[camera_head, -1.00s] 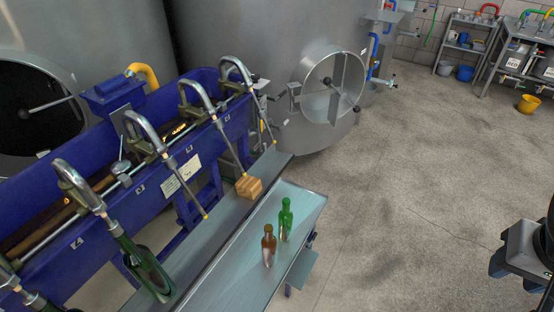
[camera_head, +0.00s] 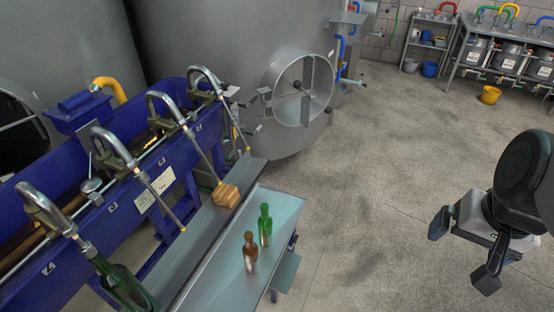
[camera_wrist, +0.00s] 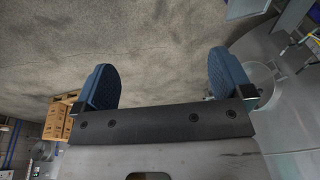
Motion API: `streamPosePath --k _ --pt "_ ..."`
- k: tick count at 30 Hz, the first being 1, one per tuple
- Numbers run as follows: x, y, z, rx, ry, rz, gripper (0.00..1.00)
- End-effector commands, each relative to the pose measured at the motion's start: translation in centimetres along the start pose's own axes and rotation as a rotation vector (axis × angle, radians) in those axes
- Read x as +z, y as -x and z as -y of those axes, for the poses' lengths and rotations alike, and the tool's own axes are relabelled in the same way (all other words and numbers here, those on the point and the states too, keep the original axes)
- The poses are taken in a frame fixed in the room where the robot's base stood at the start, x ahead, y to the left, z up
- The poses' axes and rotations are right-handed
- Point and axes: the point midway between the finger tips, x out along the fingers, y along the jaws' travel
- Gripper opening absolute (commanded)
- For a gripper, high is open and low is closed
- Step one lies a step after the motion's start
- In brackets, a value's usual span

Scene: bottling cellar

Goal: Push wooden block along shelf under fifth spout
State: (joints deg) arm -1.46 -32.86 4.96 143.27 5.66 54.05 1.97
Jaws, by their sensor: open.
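The wooden block (camera_head: 226,194), light brown, sits on the narrow grey shelf (camera_head: 183,249) near its far end. The tip of the second-farthest spout (camera_head: 165,105) ends right by the block; whether it touches is unclear. The farthest spout (camera_head: 205,80) comes down beyond the block. The frames do not show which spout is the fifth. My gripper (camera_head: 463,251) is open and empty at the right, over the floor and well away from the block. Its two blue padded fingers stand apart in the wrist view (camera_wrist: 165,82), with nothing between them.
A dark green bottle (camera_head: 122,287) stands under a near spout. A brown bottle (camera_head: 250,253) and a green bottle (camera_head: 265,226) stand on the tray (camera_head: 222,277) beside the shelf. The blue filler trough (camera_head: 127,205) borders the shelf's left. Floor between tray and gripper is clear.

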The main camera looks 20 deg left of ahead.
Motion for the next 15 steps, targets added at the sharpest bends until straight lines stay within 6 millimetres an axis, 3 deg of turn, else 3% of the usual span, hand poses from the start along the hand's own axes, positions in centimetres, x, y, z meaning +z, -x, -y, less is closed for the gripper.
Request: streamPosePath --k 15 --pt "-6.2 -4.9 9.7 -0.264 -0.187 0.195 0.98"
